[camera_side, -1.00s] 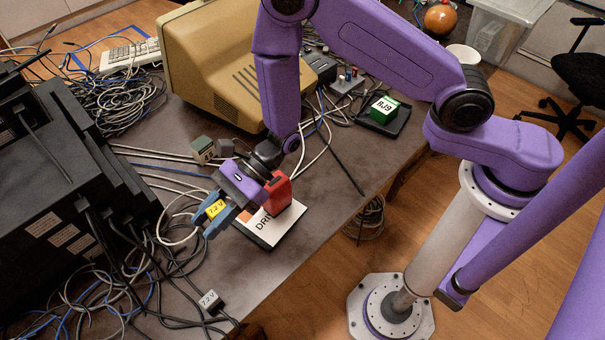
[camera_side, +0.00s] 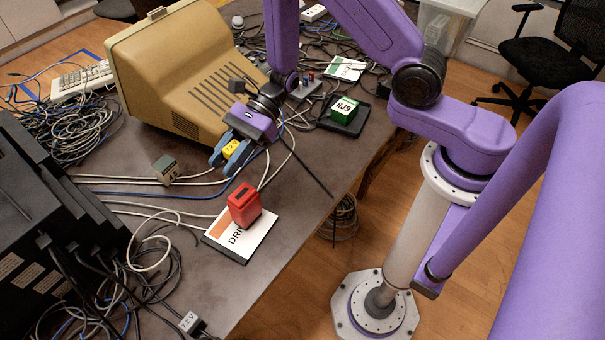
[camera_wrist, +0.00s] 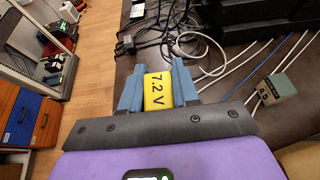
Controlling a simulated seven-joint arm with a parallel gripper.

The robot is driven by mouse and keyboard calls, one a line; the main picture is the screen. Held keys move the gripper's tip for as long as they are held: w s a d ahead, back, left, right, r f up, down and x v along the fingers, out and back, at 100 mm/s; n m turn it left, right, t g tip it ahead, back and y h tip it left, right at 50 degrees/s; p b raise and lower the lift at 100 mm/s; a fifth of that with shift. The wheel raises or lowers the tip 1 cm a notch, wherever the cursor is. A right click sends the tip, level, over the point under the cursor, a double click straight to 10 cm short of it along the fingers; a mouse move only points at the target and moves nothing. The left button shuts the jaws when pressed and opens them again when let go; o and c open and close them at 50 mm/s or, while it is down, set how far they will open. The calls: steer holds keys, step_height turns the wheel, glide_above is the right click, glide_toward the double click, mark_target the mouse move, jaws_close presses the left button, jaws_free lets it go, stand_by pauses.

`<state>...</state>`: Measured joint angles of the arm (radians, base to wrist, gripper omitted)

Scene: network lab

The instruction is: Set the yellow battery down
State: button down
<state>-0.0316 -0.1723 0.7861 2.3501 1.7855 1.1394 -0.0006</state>
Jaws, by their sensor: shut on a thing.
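The yellow battery (camera_side: 231,149), marked 7.2 V, is held between the blue fingers of my gripper (camera_side: 224,158). In the wrist view the yellow battery (camera_wrist: 158,92) sits between the two blue fingertips of my gripper (camera_wrist: 157,85), with its label facing the camera. My gripper is shut on it. In the side view it appears above the table, in front of the beige monitor and beyond the red block; its exact height cannot be told.
A red block (camera_side: 244,204) stands on a white-and-orange card (camera_side: 258,236). A green RJ9 block (camera_side: 344,108) sits on a black tray (camera_side: 357,126). A grey-green block (camera_side: 166,169) lies among cables. The beige monitor (camera_side: 150,70) stands behind. Loose cables (camera_side: 60,140) cover the left side.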

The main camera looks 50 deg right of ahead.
steer(key=d, duration=0.8)
glide_above(299, 179)
step_height(299, 179, down, 8)
steer(key=shift+y, duration=0.3)
steer(key=shift+f, duration=4.45)
steer(key=shift+f, duration=0.15)
steer(key=c, duration=0.8)
jaws_free()
steer(key=shift+c, duration=0.2)
